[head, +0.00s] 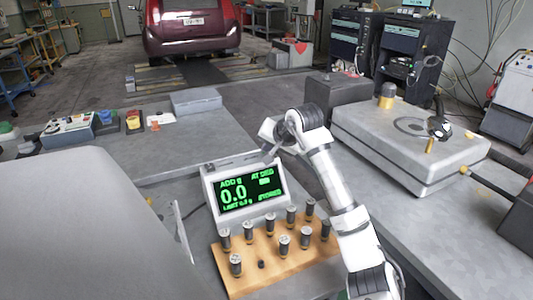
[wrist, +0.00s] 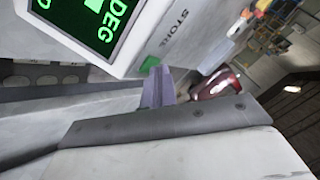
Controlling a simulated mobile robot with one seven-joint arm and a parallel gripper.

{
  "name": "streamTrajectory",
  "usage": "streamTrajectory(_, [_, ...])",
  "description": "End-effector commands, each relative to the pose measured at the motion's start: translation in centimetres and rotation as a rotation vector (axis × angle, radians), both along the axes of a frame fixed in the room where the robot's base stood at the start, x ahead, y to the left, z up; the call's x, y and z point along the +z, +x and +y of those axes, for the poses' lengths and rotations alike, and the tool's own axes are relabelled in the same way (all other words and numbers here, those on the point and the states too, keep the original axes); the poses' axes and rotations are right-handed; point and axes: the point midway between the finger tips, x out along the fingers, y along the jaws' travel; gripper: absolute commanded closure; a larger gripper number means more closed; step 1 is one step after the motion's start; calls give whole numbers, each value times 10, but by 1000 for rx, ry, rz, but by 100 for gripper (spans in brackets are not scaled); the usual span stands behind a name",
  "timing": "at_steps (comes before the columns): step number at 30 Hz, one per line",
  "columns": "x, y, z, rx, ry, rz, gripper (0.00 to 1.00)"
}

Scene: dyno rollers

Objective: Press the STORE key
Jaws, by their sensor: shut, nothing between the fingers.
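The display unit (head: 207,187) is a pale box with a green-lit screen (head: 250,190) that reads "ADD g", "AT DEG" and "0.0"; small lower-right text seems to read "STORED". In the wrist view its face carries the word STORE (wrist: 174,34), with a green key (wrist: 150,63) beside it. My gripper (wrist: 158,86) is shut and empty, its tips right at the green key and partly covering it. I cannot tell whether they touch it or whether the key is pushed in. In the head view my gripper (head: 268,150) is at the unit's top right corner, mostly hidden by my arm.
A wooden block (head: 232,278) with several dark weights stands in front of the unit. A grey balancing machine (head: 395,150) is on the right bench. A control box (head: 68,131) and small coloured items lie at the back left. A red car (head: 190,28) stands behind.

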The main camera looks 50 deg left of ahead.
Motion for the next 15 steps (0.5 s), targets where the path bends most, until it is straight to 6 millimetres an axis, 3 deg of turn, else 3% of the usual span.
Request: streamTrajectory(15, [14,0,0,1,-3,0,100])
